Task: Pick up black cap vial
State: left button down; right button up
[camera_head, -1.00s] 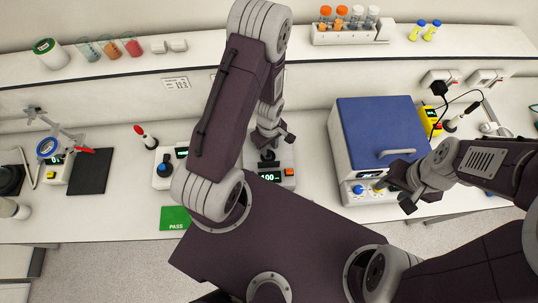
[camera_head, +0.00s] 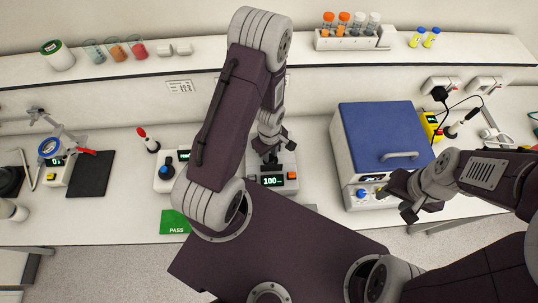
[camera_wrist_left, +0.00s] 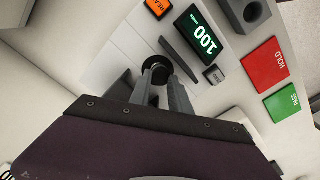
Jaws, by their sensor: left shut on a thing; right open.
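My left gripper (camera_head: 270,148) reaches down over a white device with a green "100" readout (camera_head: 272,181). It is shut on the black cap vial, whose round dark top (camera_wrist_left: 155,68) shows between the fingertips in the left wrist view. In the head view the vial is a small dark shape (camera_head: 271,159) below the fingers. The vial's body is hidden, so I cannot tell whether it is clear of the device. My right gripper (camera_head: 401,201) is open and empty, in front of the blue-topped box (camera_head: 385,135).
A green PASS mat (camera_head: 174,222) lies at the bench front; a red HOLD mat (camera_wrist_left: 265,64) shows in the wrist view. Another knobbed device (camera_head: 166,172) stands left of the readout device. The shelf behind holds a tube rack (camera_head: 345,43), beakers and yellow vials (camera_head: 424,39).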

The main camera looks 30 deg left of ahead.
pick_arm(q)
jog(key=r+p, duration=0.1)
jog(key=w+r+p, duration=0.1)
jog(key=r+p, duration=0.1)
jog(key=shift+r, duration=0.2)
notch_tip(320, 180, up, 12)
jog(key=shift+r+b, duration=0.15)
jog(key=shift+b, duration=0.2)
jog(key=c, duration=2.2)
grip_release()
jog(key=shift+s+r, duration=0.1)
jog(key=c, duration=1.7)
grip_release()
jog(key=shift+s, duration=0.15)
jog(key=o, duration=0.6)
jog(key=shift+c, duration=0.2)
jog(key=o, duration=0.7)
jog(key=shift+a, duration=0.1)
pick_arm(e)
jog(key=shift+w+a+r, duration=0.1)
jog(key=shift+w+r, duration=0.25)
jog(key=shift+r, duration=0.3)
jog(key=shift+w+a+r, duration=0.1)
jog(key=shift+w+r, duration=0.25)
jog(key=shift+r, duration=0.25)
